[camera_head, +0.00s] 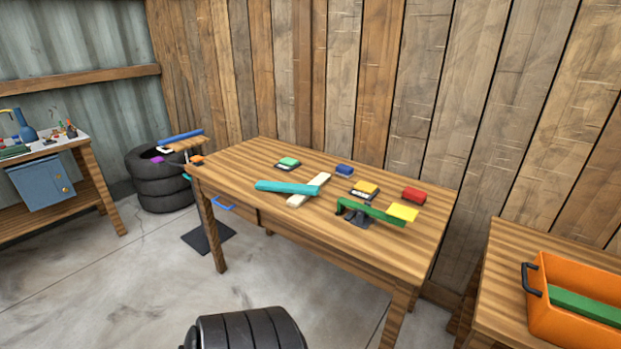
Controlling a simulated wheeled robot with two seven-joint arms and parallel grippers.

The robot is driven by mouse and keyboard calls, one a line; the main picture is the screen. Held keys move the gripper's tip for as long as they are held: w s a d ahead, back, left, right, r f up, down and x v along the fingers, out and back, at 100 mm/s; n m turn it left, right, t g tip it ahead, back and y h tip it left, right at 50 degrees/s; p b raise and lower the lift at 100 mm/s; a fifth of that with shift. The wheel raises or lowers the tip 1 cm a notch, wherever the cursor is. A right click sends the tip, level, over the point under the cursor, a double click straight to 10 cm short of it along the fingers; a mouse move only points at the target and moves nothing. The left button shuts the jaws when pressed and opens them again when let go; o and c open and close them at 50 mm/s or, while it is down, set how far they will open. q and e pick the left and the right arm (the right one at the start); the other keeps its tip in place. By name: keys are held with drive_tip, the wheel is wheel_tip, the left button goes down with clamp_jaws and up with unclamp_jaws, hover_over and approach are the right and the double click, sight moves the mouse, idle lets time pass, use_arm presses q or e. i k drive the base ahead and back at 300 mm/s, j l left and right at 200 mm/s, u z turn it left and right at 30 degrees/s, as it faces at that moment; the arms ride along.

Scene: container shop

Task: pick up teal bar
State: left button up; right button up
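The teal bar (283,187) lies on the wooden table (235,160) in the middle of the view, left of the table's centre. It runs roughly left to right. Its right end crosses over a cream bar (319,181), which lies at a slant; I cannot tell whether the two touch. Neither of my grippers is in view.
Green block (289,162), blue block (344,170), yellow block (367,187), red block (414,195) and a green bar on a dark stand (382,215) are on the table. An orange crate (560,325) stands at right, stacked tires (160,185) at left.

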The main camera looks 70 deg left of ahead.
sight(292, 188)
drive_tip(key=u, duration=2.35)
drive_tip(key=i+j+z, duration=0.2)
drive_tip(key=z, duration=0.15)
drive_tip(key=i+j+z, duration=0.2)
drive_tip(key=z, duration=0.15)
drive_tip(key=i+j+z, duration=0.15)
drive_tip(key=j+z, duration=0.2)
